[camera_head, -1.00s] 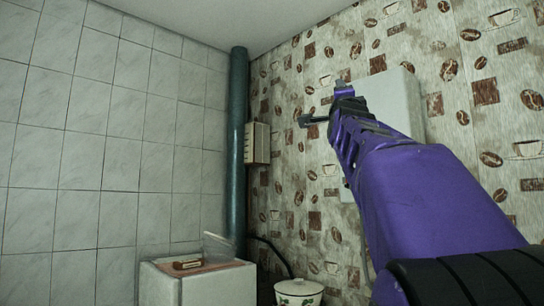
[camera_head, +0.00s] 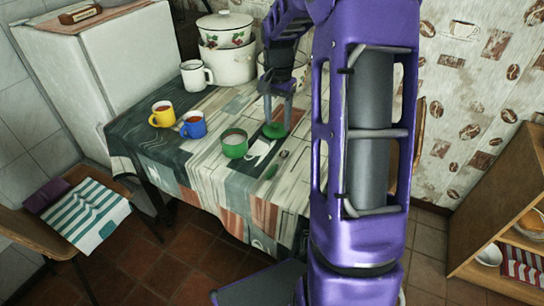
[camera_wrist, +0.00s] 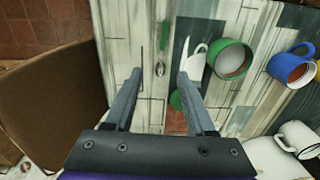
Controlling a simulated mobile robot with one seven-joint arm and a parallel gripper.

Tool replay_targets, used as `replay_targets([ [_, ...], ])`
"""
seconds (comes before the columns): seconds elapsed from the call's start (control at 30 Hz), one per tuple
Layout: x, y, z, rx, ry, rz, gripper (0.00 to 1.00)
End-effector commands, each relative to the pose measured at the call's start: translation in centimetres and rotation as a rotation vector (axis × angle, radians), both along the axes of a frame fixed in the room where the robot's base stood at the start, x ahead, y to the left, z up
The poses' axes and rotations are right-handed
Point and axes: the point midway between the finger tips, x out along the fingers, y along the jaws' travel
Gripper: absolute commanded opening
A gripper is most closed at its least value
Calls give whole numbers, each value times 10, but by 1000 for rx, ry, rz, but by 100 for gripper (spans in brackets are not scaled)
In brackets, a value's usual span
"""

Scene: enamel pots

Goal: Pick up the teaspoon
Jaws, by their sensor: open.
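The teaspoon (camera_wrist: 160,69) lies on the patterned tablecloth, with a grey bowl and what looks like a green handle (camera_wrist: 163,36). In the head view it is small (camera_head: 282,155), near the table's front edge, right of the green mug (camera_head: 234,144). My gripper (camera_head: 278,114) is open and empty above the table, pointing down. In the wrist view the spoon's bowl shows between my fingertips (camera_wrist: 160,74), which look well above the cloth. A round green object (camera_head: 275,130), maybe a lid, is below my gripper in the head view; my gripper partly hides it in the wrist view (camera_wrist: 176,100).
Blue (camera_head: 193,125) and yellow (camera_head: 162,115) mugs stand left of the green mug. A white mug (camera_head: 196,76) and white pots (camera_head: 228,60) stand at the back. A chair (camera_head: 70,240) is at the left, a shelf (camera_head: 500,215) at the right. The cloth around the spoon is mostly clear.

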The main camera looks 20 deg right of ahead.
Motion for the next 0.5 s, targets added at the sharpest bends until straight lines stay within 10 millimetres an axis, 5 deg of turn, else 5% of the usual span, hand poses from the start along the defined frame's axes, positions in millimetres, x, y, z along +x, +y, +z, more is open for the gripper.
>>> replay_targets([
  [0.5,0,0,-104,2,3,-2,55],
])
